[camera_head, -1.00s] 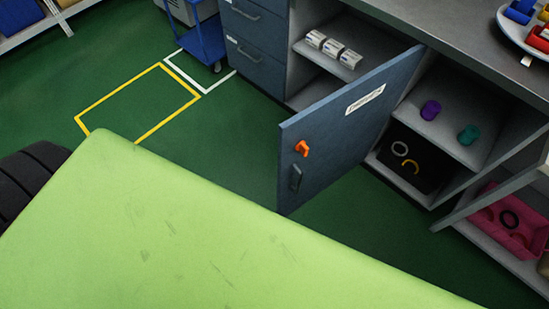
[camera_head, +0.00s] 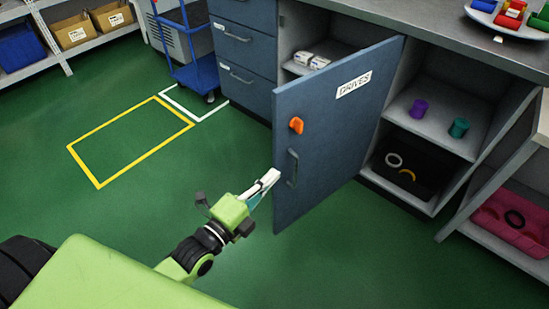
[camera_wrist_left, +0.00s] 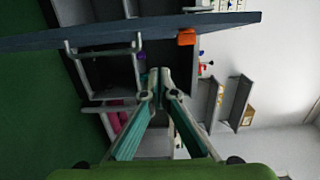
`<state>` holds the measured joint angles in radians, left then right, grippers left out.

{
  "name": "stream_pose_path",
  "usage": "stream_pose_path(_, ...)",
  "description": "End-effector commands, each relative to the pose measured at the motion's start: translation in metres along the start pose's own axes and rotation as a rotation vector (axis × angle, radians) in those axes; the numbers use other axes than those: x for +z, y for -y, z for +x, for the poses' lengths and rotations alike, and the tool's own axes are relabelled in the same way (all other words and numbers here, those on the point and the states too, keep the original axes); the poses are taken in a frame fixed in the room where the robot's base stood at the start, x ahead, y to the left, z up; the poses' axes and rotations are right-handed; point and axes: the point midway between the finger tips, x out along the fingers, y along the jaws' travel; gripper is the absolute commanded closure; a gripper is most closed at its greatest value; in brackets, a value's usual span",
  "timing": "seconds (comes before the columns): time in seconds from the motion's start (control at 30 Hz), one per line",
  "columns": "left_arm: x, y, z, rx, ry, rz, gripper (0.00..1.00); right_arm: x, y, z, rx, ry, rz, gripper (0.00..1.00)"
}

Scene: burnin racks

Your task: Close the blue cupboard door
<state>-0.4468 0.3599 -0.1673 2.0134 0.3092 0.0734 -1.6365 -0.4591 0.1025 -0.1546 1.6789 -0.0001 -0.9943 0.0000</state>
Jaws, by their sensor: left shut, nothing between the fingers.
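The blue cupboard door (camera_head: 325,130) stands open, swung out from the counter, with a "DRIVES" label (camera_head: 354,85), an orange latch knob (camera_head: 296,125) and a grey bar handle (camera_head: 292,168). In the left wrist view the door (camera_wrist_left: 215,24) runs across the top, with its handle (camera_wrist_left: 103,49) and orange knob (camera_wrist_left: 186,37). My left gripper (camera_head: 274,175) is shut and empty, its tips close to the door's free edge below the knob. I cannot tell whether they touch. In the left wrist view its fingertips (camera_wrist_left: 159,76) meet below the door. My right gripper is not in view.
Open shelves right of the door hold a purple piece (camera_head: 419,108), a teal piece (camera_head: 459,128) and a black bin (camera_head: 400,178). A pink bin (camera_head: 510,215) sits at the right. A blue trolley (camera_head: 195,55) stands behind. Green floor left of the door is clear.

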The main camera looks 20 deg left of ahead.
Motion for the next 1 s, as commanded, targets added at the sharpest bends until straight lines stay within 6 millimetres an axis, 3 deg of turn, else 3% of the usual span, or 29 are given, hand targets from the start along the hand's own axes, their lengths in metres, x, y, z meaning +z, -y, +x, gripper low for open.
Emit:
stream_pose_path(0.33, 0.001, -0.001, 0.066, -0.002, -0.001, -0.001, 1.00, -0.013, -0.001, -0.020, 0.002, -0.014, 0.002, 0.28)
stream_pose_path(0.43, 0.019, -0.002, 0.066, 0.002, -0.001, 0.004, 1.00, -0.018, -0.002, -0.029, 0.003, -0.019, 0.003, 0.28)
stream_pose_path(0.6, 0.035, -0.002, 0.070, 0.002, -0.001, 0.002, 1.00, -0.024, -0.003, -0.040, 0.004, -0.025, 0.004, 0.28)
stream_pose_path(1.0, 0.039, -0.001, 0.071, 0.002, -0.001, -0.001, 1.00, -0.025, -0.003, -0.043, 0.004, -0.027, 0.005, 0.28)
